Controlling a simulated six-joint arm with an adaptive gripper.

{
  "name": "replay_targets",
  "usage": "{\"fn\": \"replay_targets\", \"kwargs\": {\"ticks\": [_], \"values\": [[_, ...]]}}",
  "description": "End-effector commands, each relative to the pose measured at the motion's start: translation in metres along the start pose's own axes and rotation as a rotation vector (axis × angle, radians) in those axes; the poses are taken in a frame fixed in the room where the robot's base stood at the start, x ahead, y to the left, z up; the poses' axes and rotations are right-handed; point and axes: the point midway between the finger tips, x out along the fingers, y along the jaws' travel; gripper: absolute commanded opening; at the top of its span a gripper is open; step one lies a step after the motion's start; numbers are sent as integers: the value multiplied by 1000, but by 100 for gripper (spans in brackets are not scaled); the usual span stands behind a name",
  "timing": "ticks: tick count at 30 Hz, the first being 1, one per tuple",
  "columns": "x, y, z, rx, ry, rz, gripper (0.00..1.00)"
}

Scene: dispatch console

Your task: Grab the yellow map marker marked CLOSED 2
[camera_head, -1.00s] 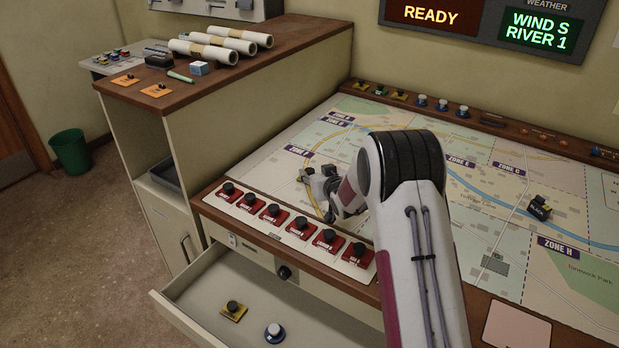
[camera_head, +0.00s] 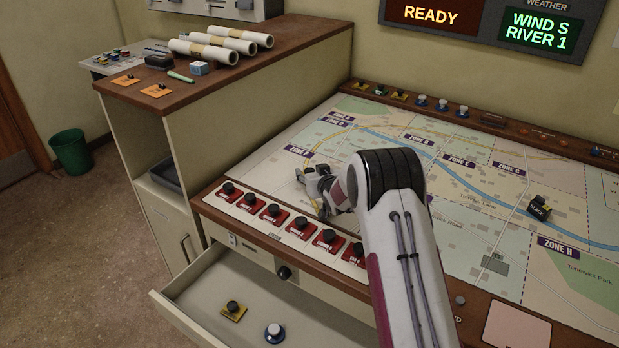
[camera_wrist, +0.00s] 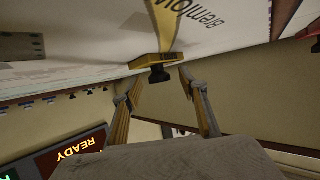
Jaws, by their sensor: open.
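A yellow marker (camera_wrist: 148,61) with a black knob sits on the map in the wrist view, which is turned upside down. Its lettering is too small to read, so I cannot confirm CLOSED 2. My gripper (camera_wrist: 158,80) is open, with one finger on each side of the knob and gaps visible. In the head view my gripper (camera_head: 310,184) is low over the left part of the map and hides this marker. Other yellow markers stand on the back rail (camera_head: 381,90), and one lies in the open drawer (camera_head: 234,311).
Red markers with black knobs (camera_head: 272,212) line the map's front left edge, close to my gripper. The open drawer (camera_head: 190,300) also holds a blue-and-white marker (camera_head: 274,332). A black block (camera_head: 540,208) stands on the right of the map. A cabinet (camera_head: 250,120) rises on the left.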

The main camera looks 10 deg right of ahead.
Motion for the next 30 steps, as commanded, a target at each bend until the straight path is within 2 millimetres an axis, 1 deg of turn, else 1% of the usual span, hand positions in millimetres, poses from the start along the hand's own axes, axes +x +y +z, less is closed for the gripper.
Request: {"fn": "replay_targets", "kwargs": {"ticks": [17, 18, 20, 21, 22, 30], "values": [[1, 0, 0, 0, -1, 0, 43], [1, 0, 0, 0, -1, 0, 32], [1, 0, 0, 0, -1, 0, 17], [1, 0, 0, 0, -1, 0, 6], [1, 0, 0, 0, -1, 0, 0], [1, 0, 0, 0, 0, 0, 0]]}}
